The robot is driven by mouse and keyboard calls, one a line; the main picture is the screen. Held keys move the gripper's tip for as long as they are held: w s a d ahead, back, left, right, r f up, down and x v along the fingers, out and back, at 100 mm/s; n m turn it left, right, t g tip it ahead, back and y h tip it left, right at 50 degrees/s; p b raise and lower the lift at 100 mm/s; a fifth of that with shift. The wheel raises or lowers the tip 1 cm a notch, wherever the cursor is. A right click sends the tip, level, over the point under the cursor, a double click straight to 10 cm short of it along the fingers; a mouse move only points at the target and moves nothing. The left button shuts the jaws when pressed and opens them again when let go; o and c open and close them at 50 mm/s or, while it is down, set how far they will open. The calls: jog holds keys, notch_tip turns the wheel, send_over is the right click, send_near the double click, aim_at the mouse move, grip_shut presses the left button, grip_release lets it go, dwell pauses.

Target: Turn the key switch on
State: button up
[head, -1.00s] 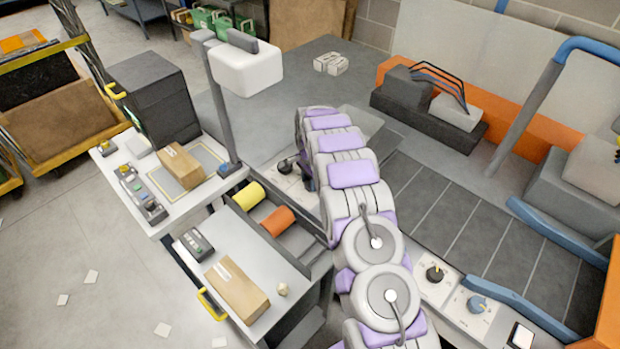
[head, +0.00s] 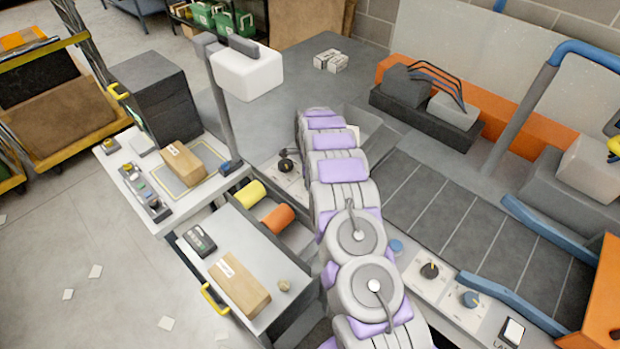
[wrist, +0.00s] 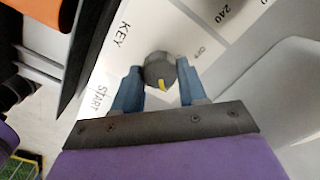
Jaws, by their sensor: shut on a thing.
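The key switch (wrist: 160,70) is a dark round knob with a yellow mark, on a white panel in the wrist view. "KEY", "START" and "OFF" are printed around it. The yellow mark points down in the picture, towards my gripper's base and away from "OFF". My gripper (wrist: 158,67) has its two blue fingers on either side of the knob, shut on it. In the head view my own arm hides the gripper and the gripped knob.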

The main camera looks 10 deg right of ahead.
jog(key=shift+w+r, duration=0.1)
dwell(0.3)
jog(key=o, duration=1.1)
jog(key=shift+a, duration=0.1)
jog(key=shift+c, duration=0.2)
notch_tip(320, 180, up, 17)
jog(key=p, duration=0.1)
jog(key=shift+r, duration=0.15)
